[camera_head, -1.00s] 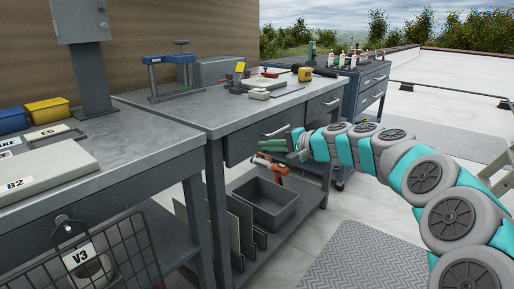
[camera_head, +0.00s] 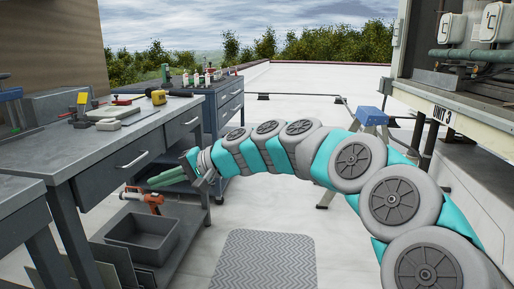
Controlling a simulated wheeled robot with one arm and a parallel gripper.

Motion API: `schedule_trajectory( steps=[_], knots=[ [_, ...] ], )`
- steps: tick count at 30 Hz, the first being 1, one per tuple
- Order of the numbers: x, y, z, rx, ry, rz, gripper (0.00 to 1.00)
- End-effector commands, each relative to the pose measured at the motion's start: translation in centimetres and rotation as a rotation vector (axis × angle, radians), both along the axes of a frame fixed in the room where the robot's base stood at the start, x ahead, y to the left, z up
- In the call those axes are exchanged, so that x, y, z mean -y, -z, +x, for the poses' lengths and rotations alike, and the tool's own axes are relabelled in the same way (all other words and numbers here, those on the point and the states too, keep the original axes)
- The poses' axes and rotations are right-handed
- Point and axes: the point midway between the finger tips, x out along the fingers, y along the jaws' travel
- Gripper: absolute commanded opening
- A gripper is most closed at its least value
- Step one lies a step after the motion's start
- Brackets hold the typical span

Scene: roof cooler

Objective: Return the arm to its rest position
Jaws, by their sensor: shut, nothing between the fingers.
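My arm, grey with teal bands, reaches from the lower right across the aisle toward the workbench. My gripper (camera_head: 166,178) is at its far end, by the front of the grey workbench (camera_head: 95,160), just below the drawer level. Whether the fingers touch the bench cannot be told.
An orange tool (camera_head: 143,198) and a grey bin (camera_head: 142,236) sit on the bench's lower shelf, under my gripper. A tool cart (camera_head: 222,108) stands behind. A grey mat (camera_head: 265,262) lies on the floor. A cabinet marked UNIT 3 (camera_head: 443,115) and a blue-topped stand (camera_head: 371,116) are at right.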

Motion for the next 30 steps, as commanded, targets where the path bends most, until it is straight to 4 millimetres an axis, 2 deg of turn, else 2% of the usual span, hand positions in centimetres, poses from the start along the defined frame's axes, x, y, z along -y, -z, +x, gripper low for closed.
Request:
schedule_trajectory(
  steps=[1, 5, 11, 18, 21, 24, 27, 30],
  knots=[
    [1.4, 0.3, -1.9, 0.020, -0.023, -0.047, 0.00],
    [5.7, 2.4, -6.9, 0.074, -0.084, -0.203, 0.00],
    [13.9, 7.8, -13.7, 0.109, -0.136, -0.479, 0.00],
    [26.3, 15.0, -21.8, 0.043, -0.139, -0.828, 0.00],
    [31.5, 17.4, -25.5, -0.019, -0.127, -0.956, 0.00],
    [35.6, 19.2, -29.0, -0.090, -0.112, -1.057, 0.00],
    [38.5, 20.2, -31.6, -0.144, -0.097, -1.124, 0.00],
    [40.2, 20.9, -33.4, -0.184, -0.089, -1.162, 0.00]
  ],
)
